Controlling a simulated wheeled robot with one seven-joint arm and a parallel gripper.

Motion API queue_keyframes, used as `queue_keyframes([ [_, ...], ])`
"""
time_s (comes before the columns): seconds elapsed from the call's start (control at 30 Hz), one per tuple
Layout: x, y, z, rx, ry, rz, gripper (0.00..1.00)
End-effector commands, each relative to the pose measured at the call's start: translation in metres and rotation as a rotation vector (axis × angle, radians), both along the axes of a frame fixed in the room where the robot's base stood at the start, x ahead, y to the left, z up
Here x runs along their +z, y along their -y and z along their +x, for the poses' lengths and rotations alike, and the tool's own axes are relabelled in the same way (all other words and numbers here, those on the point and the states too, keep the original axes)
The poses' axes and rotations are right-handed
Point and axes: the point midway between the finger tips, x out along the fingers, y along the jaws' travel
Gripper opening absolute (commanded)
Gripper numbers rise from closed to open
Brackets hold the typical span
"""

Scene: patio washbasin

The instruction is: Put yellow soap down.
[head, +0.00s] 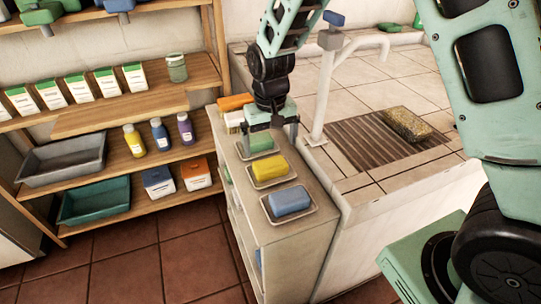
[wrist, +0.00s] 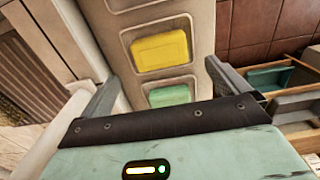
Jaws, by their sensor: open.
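The yellow soap (head: 269,168) lies in a pale dish (head: 254,186) on the narrow cabinet top, the middle of three dishes in a row. The soap also shows in the wrist view (wrist: 160,50), between and beyond my fingers. My gripper (head: 270,137) is open and points down above the green soap (head: 261,142) at the back. Nothing is held between its fingers. In the wrist view both fingers (wrist: 160,75) are spread wide. The yellow soap is apart from them.
A blue soap (head: 290,200) sits in the front dish. An orange-and-white box (head: 236,103) stands behind my gripper. The tap (head: 322,85) and stone basin counter (head: 400,90) are close on the right. Wooden shelves (head: 110,110) with bottles, boxes and bins stand on the left.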

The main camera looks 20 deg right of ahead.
Motion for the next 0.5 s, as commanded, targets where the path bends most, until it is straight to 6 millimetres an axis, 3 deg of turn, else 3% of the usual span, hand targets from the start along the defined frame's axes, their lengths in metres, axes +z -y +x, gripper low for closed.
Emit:
queue_keyframes([
  [0.13,0.028,0.000,0.001,0.001,0.004,0.001,1.00],
  [0.37,0.048,-0.003,-0.004,0.010,0.000,0.005,1.00],
  [0.47,0.061,-0.020,-0.028,0.068,-0.004,0.032,1.00],
  [0.5,0.068,-0.030,-0.044,0.107,-0.005,0.046,1.00],
])
